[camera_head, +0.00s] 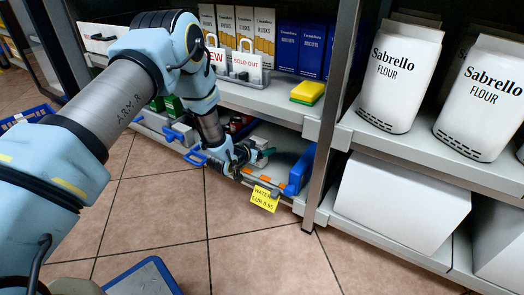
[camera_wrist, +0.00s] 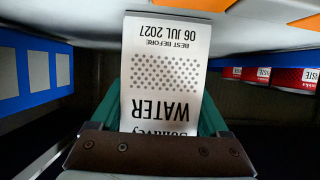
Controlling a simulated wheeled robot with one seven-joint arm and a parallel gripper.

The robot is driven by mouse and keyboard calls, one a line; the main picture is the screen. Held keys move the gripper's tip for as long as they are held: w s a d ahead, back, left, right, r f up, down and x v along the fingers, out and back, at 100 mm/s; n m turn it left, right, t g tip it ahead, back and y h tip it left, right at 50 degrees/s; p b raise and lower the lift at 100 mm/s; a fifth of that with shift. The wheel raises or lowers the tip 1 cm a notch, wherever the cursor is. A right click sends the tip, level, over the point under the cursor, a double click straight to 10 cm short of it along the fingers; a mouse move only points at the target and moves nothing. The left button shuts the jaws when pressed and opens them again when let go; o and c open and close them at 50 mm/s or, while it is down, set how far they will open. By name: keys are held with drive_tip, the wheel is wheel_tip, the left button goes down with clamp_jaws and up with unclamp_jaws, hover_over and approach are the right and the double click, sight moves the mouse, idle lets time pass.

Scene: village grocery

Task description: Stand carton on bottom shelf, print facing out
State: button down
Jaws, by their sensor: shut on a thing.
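In the wrist view my gripper (camera_wrist: 170,115) has its green fingers shut on a white carton (camera_wrist: 165,60), one finger on each side. The carton's face toward the camera carries "WATER", a dot pattern and "BEST BEFORE 06 JUL 2027", all upside down in this picture. Its far end meets or overlaps a pale grey surface at the top; I cannot tell whether they touch. In the head view my gripper (camera_head: 264,157) reaches into the bottom shelf (camera_head: 267,183), above a yellow "WATER EUR 0.95" tag (camera_head: 264,198). The carton cannot be made out there.
A blue box (camera_head: 301,170) stands at the bay's right end, beside the metal upright (camera_head: 332,115). A blue block also fills the wrist view's left (camera_wrist: 35,70). Red packs (camera_wrist: 265,75) stand at its right. The upper shelf (camera_head: 270,101) overhangs my gripper.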

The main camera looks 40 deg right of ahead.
unclamp_jaws()
idle(0.3)
drive_tip(key=shift+r, duration=0.25)
drive_tip(key=p+v, duration=0.5)
drive_tip(key=v, duration=0.7)
drive_tip(key=shift+f, duration=0.2)
